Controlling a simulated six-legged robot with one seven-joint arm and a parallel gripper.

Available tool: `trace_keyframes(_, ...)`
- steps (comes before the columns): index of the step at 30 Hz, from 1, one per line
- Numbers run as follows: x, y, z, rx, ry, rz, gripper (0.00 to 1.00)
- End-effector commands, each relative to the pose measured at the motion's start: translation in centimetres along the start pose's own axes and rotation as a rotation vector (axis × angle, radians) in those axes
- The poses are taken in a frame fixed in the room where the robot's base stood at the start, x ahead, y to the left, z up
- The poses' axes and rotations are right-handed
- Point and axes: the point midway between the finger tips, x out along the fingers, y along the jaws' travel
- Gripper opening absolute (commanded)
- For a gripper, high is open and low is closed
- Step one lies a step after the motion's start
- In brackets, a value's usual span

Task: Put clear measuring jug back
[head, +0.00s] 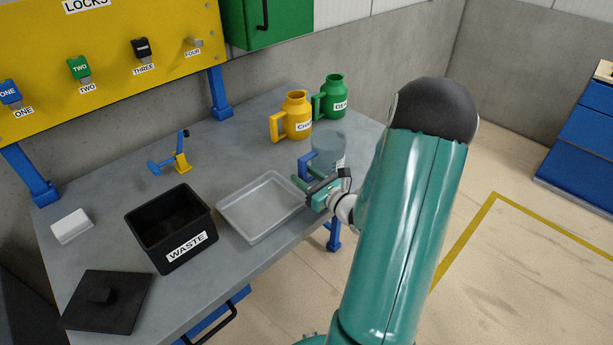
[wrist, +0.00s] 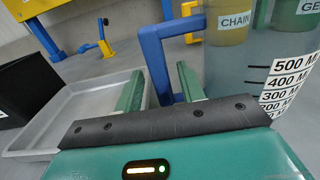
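The clear measuring jug (head: 329,148) stands upright on the grey bench near its right edge. Its blue handle (head: 305,160) points left, toward my gripper. In the wrist view the jug (wrist: 235,70) fills the upper right, with black volume marks on a white scale. My gripper (head: 299,177) is open at the jug's handle. In the wrist view the handle's upright bar (wrist: 157,65) shows between the two green fingers of my gripper (wrist: 160,80), with narrow gaps on both sides. I cannot tell whether either finger touches it. The jug's base is partly hidden.
A yellow CHAIN jug (head: 296,117) and a green jug (head: 334,97) stand behind. A shallow clear-grey tray (head: 226,207) lies left of my gripper, beside a black WASTE bin (head: 160,258). A blue-and-yellow fixture (head: 180,163) stands further back. Bench between is clear.

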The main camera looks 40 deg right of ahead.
Motion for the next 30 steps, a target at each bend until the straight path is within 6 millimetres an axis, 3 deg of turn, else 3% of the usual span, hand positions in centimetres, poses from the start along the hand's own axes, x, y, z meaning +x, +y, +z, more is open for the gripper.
trace_keyframes(7,0.0,-0.2,-0.1,0.001,0.0,-0.001,0.39)
trace_keyframes(10,-1.0,-0.2,-0.2,0.0,0.002,-0.001,0.39)
trace_keyframes(24,-10.8,0.2,0.3,-0.001,0.001,-0.003,0.39)
trace_keyframes(30,-13.3,0.2,0.3,0.0,0.0,-0.002,0.39)
